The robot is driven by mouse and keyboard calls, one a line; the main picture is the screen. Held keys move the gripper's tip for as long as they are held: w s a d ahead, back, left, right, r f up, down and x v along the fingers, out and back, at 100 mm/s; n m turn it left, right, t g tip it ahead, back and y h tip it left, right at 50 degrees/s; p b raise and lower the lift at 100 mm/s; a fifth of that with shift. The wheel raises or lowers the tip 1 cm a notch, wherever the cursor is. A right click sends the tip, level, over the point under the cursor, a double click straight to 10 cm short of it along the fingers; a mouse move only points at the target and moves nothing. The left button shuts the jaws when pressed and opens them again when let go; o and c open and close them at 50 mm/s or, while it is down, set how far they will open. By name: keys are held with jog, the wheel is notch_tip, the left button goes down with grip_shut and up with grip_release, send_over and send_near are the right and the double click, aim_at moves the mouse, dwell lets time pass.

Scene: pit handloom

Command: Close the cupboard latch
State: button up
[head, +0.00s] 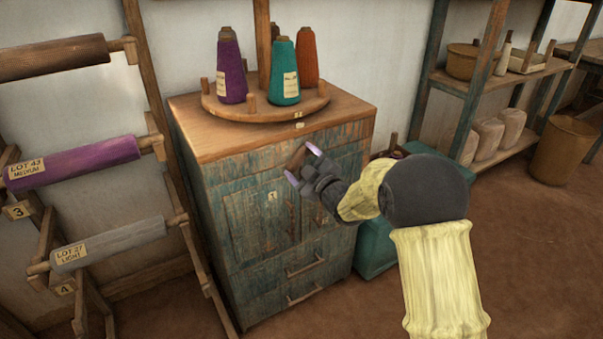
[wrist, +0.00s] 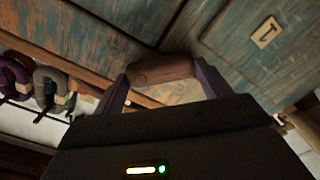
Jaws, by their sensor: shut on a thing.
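The cupboard (head: 235,160) is a wooden cabinet with worn blue-green paint and two doors at the front. Its latch (head: 296,157) is a short brown wooden bar near the top of the doors. In the head view the latch is tilted steeply. My gripper (head: 303,164) is at the cupboard front, one finger on each side of the latch. In the wrist view the latch (wrist: 160,70) lies between the two fingertips (wrist: 162,84), and my gripper is shut on it. The doors look flush. I cannot tell exactly how the latch lies over the door seam.
A round wooden stand (head: 265,104) with purple, teal and orange thread cones is on the cupboard top. A rack of rollers (head: 75,163) stands close at the left. A teal box (head: 375,245) is at the cupboard's right. Shelves (head: 500,80) are further right; the front floor is open.

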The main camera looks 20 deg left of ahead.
jog(key=n+b, duration=0.2)
jog(key=f+n+b, duration=0.1)
jog(key=b, duration=0.1)
jog(key=n+b, duration=0.2)
jog(key=shift+w+d+f+n, duration=0.15)
jog(key=shift+w+d+n, duration=0.1)
jog(key=shift+n, duration=0.05)
jog(key=shift+w+d+n+b, duration=0.1)
jog(key=shift+w+n+b, duration=0.05)
jog(key=shift+n+b, duration=0.7)
jog(key=shift+w+d+n+b, duration=0.1)
jog(key=shift+n+b, duration=0.65)
jog(key=shift+n, duration=0.1)
jog(key=o, duration=1)
jog(key=shift+r, duration=0.2)
jog(key=p+v, duration=0.2)
jog(key=v, duration=1.5)
jog(key=shift+s+d, duration=0.1)
jog(key=shift+d, duration=0.15)
jog(key=shift+p, duration=0.3)
